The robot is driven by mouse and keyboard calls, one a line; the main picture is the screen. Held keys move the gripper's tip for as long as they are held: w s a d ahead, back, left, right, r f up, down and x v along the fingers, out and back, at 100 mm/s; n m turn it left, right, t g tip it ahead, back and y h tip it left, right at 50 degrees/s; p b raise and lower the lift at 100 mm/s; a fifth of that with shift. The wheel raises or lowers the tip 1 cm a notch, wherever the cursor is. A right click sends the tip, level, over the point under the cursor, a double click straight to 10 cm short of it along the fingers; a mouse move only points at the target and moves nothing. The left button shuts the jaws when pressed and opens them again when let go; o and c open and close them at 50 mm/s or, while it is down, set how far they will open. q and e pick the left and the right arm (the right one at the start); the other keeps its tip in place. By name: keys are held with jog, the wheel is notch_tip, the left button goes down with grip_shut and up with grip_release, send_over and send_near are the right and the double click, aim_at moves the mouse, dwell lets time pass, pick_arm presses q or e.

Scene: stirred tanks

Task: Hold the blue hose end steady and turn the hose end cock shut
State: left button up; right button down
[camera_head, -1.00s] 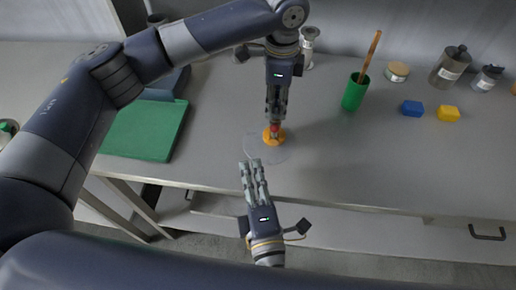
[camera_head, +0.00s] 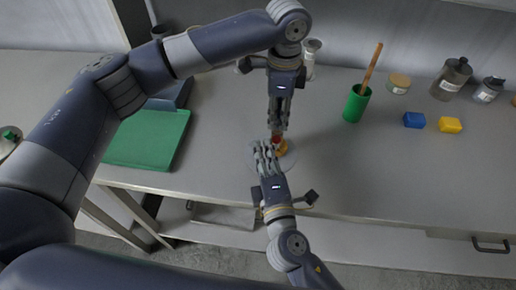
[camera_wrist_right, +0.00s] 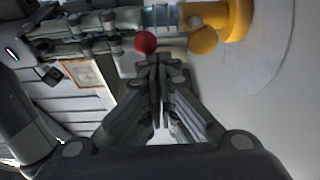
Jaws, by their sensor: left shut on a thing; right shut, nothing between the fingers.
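The hose end cock shows in the right wrist view as a yellow body (camera_wrist_right: 236,18) with a yellow rounded knob (camera_wrist_right: 203,40). A red ball (camera_wrist_right: 146,42) is close by. In the head view the yellow part (camera_head: 282,148) is partly behind my right fingers. A bluish, see-through piece (camera_wrist_right: 166,16), seemingly the blue hose end, lies between the yellow body and my left fingers. My left gripper (camera_head: 277,130) comes from above and is shut on it; the grip itself is partly hidden. My right gripper (camera_head: 265,148) is shut and empty, its fingertips (camera_wrist_right: 157,62) just beside the red ball; contact is unclear.
A pale round disc (camera_head: 290,161) lies under the yellow part near the bench's front edge. A green board (camera_head: 150,138) is at left. A green cup (camera_head: 355,105) with a stick, blue (camera_head: 414,120) and yellow (camera_head: 450,125) blocks and jars stand at right.

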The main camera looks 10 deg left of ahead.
jog(key=shift+d+r+m+t, duration=0.15)
jog(key=shift+d+m+t, duration=0.2)
jog(key=shift+m, duration=0.55)
jog(key=shift+d+f+m+t, duration=0.25)
jog(key=shift+d+m, duration=0.45)
jog(key=shift+d, duration=0.65)
jog(key=shift+d+f+m+t, duration=0.1)
jog(key=shift+d+f+m, duration=0.1)
jog(key=shift+d+m, duration=0.85)
jog(key=shift+d+n, duration=0.3)
jog(key=shift+n, duration=0.05)
notch_tip(320, 180, up, 4)
jog(key=a, duration=0.1)
jog(key=s+f, duration=0.3)
jog(key=s, duration=0.6)
jog(key=shift+s+d+f, duration=0.15)
jog(key=shift+s+d, duration=0.05)
jog(key=shift+d, duration=0.2)
